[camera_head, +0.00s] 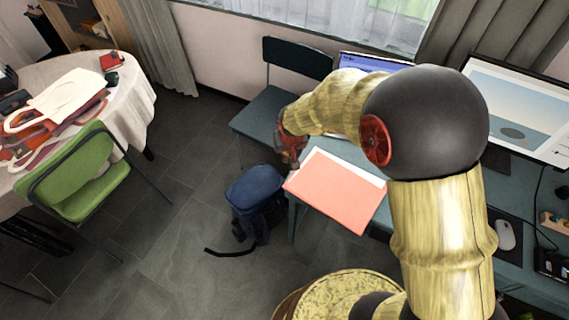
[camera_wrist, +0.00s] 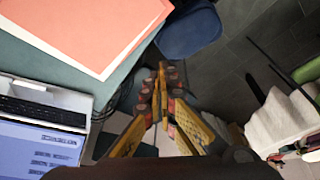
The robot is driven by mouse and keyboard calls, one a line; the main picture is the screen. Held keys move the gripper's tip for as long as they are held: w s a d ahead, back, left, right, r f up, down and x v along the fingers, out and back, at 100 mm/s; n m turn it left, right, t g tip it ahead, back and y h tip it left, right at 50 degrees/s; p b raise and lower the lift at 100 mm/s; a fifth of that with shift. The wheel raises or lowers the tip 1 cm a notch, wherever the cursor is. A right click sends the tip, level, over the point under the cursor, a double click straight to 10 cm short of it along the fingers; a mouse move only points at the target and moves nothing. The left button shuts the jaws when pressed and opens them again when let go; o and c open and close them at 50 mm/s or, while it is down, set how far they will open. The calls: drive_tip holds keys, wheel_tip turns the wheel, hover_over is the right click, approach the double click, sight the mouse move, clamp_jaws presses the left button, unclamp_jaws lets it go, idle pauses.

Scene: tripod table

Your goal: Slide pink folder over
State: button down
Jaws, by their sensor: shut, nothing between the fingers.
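The pink folder (camera_head: 335,190) lies flat at the left end of the teal desk, with white paper showing along its far edge. Its left corner is at the desk's edge; I cannot tell how far it overhangs. It also shows at the upper left of the wrist view (camera_wrist: 90,28). My gripper (camera_head: 290,158) is just beyond the folder's far left corner, near the desk's end, apart from the folder in the wrist view. Its yellow fingers (camera_wrist: 162,72) are together and empty, pointing past the desk edge. My arm hides part of the desk.
A laptop (camera_wrist: 45,130) stands on the desk behind the folder. A blue backpack (camera_head: 255,188) is on the floor by the desk's left end. A dark chair (camera_head: 275,105) stands behind it. A monitor (camera_head: 520,110) and mouse (camera_head: 505,235) are at right.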

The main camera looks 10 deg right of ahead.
sight(288, 180)
drive_tip(key=b+x, duration=0.3)
drive_tip(key=x, duration=0.7)
drive_tip(key=shift+s+d+r+b, duration=0.15)
drive_tip(key=shift+s+b, duration=0.15)
drive_tip(key=shift+s, duration=0.75)
drive_tip(key=shift+s+a+r+b, duration=0.15)
drive_tip(key=shift+s+b, duration=0.15)
drive_tip(key=shift+s, duration=0.75)
drive_tip(key=shift+d, duration=0.1)
drive_tip(key=shift+s, duration=1)
drive_tip(key=shift+w, duration=0.1)
